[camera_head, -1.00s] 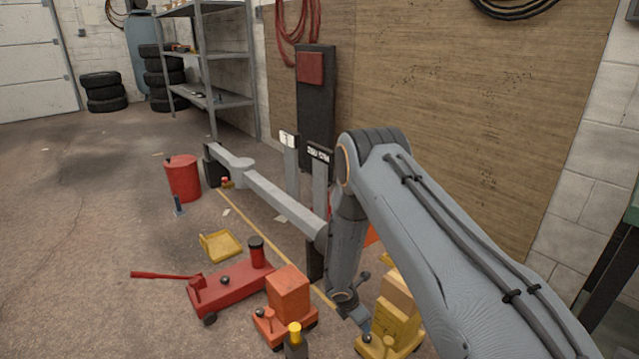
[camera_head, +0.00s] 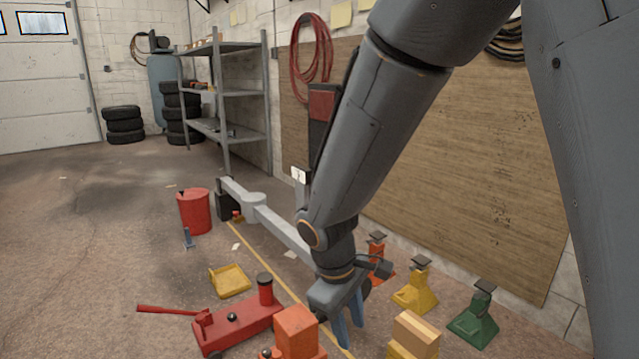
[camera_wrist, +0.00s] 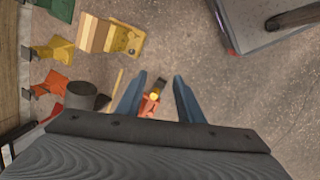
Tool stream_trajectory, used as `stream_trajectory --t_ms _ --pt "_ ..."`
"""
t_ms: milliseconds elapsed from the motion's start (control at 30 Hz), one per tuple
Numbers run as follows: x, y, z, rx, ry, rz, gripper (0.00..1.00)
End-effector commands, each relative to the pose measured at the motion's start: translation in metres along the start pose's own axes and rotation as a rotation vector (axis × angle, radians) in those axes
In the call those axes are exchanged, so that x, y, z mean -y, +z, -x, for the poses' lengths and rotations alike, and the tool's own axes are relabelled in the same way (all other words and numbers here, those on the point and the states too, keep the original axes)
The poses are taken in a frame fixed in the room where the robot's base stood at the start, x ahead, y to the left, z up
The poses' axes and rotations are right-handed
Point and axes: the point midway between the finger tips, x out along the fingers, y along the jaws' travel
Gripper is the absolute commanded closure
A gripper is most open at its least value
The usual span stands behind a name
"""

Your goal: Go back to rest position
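My gripper (camera_head: 347,325) hangs from my grey arm in the head view, above the floor beside the orange block. Its two blue fingers are spread apart. Nothing is held between the fingers.
A red floor jack (camera_head: 235,325), an orange block (camera_head: 297,332) and a yellow stand with a wooden block (camera_head: 415,332) are close by. Orange (camera_head: 378,262), yellow (camera_head: 415,288) and green (camera_head: 476,318) stands line the wall. A grey lift arm (camera_head: 285,232) runs behind my gripper. Open floor lies left.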

Motion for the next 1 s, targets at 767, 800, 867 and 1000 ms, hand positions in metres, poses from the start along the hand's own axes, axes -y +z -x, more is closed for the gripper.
stream_trajectory --t_ms 767,800,867,1000 --pt "0.12 0.09 0.103 -0.079 -0.249 -0.465 0.66" --pt "0.117 0.092 0.107 -0.077 -0.248 -0.474 0.66" --pt "0.112 0.095 0.112 -0.075 -0.246 -0.488 0.66" --pt "0.101 0.105 0.126 -0.07 -0.244 -0.526 0.66"
